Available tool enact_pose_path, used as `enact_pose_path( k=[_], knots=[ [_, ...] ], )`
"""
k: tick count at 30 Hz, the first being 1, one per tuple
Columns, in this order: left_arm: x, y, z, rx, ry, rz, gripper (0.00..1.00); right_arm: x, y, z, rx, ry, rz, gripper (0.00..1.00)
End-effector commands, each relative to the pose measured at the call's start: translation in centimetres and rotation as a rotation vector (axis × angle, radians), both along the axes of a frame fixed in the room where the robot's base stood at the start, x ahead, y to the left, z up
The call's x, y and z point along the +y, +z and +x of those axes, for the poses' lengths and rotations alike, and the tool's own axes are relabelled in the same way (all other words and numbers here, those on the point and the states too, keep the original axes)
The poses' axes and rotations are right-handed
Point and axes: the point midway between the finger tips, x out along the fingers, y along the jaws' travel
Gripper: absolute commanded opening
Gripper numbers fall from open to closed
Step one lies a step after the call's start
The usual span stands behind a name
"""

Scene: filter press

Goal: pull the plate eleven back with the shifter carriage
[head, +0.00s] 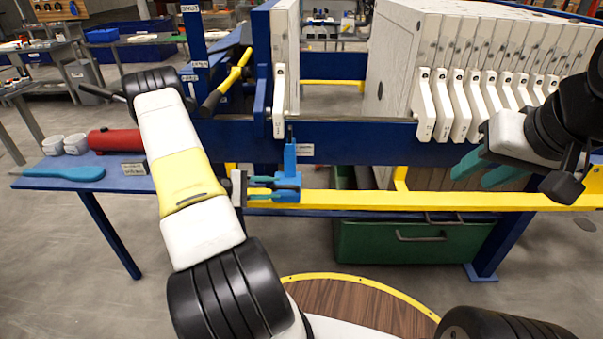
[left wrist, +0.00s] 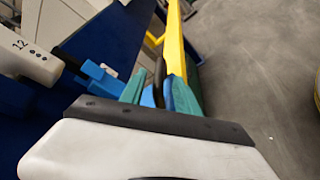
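The blue shifter carriage (head: 291,158) sits on the yellow rail (head: 400,201) below the press frame. My left gripper (head: 274,187) is at the carriage, its teal fingers (left wrist: 155,88) apart on either side of a dark handle (left wrist: 159,72). Some space shows between fingers and handle; contact is hard to tell. A plate with white handle (head: 279,100) stands alone at the left; its handle reads 12 in the left wrist view (left wrist: 24,60). The other plates (head: 440,105) are packed at the right; I cannot read which is eleven. My right gripper (head: 486,172) is open and empty before them.
A wide gap separates the lone plate from the stack. A green bin (head: 415,245) stands under the rail.

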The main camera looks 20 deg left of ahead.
Motion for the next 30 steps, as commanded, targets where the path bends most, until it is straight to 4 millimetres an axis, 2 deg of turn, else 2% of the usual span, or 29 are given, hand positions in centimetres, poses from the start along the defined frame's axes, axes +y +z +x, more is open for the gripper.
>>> enact_pose_path(
  k=[3,9,19,20,25,26,30],
  knots=[
    [-1.8,-0.4,1.1,0.000,-0.004,-0.002,0.38,0.0,0.0,0.0,0.000,0.000,0.000,0.38],
    [-3.6,-0.9,2.3,-0.001,-0.003,0.000,0.38,0.0,0.0,0.0,0.000,0.000,0.000,0.38],
    [-4.0,-1.0,2.6,0.000,-0.002,0.001,0.38,0.0,0.0,0.0,0.000,0.000,0.000,0.38],
    [-4.0,-1.0,2.6,0.000,-0.002,0.001,0.36,0.0,0.0,0.0,0.000,0.000,0.000,0.38],
    [-4.0,-1.0,2.6,0.000,-0.002,0.001,0.03,0.0,0.0,0.0,0.000,0.000,0.000,0.38],
    [-4.0,-1.0,2.6,0.000,-0.002,0.001,0.00,0.0,0.0,0.0,0.000,0.000,0.000,0.38],
    [-4.0,-1.0,2.6,0.000,-0.002,0.001,0.00,0.0,0.0,0.0,0.000,0.000,0.000,0.38]
  ],
)
